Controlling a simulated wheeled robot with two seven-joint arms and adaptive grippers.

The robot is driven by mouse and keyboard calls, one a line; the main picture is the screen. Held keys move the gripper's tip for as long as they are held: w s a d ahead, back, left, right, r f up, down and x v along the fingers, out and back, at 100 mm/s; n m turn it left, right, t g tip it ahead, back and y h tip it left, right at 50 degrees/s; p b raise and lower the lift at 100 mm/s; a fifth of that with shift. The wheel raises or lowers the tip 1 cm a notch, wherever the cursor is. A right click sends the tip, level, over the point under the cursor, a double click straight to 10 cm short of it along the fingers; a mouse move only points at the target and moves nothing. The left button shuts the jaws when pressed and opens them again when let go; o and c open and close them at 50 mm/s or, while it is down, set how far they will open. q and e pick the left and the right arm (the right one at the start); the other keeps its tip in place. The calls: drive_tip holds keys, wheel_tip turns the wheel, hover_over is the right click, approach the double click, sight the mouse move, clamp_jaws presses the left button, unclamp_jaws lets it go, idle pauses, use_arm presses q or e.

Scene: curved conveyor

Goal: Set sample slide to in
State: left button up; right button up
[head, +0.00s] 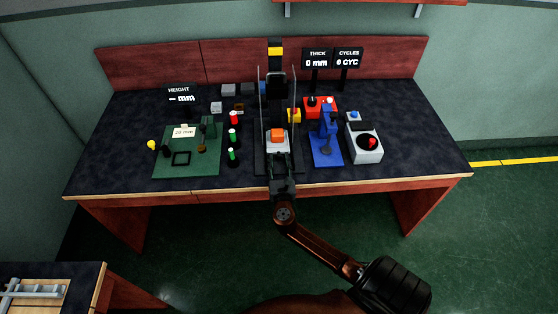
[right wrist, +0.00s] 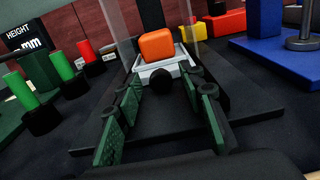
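The sample slide (head: 277,147) is a light grey tray on a dark base in the middle of the table. An orange block (head: 277,134) sits on it. In the right wrist view the slide (right wrist: 146,72) has a round black knob (right wrist: 161,81) at its near side. My right gripper (head: 281,165) is at the front of the slide, pointing away from me. In the right wrist view its green-padded fingers (right wrist: 163,108) are spread apart, with the knob ahead between them and no visible contact. My left gripper is not in view.
Clear upright panels (head: 260,115) flank the slide. A blue stand (head: 325,153) and a grey box with a red knob (head: 362,154) stand to the right.

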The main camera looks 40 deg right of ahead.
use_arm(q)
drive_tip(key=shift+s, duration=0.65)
use_arm(e)
drive_tip(key=v, duration=1.2)
drive_tip(key=shift+c, duration=0.4)
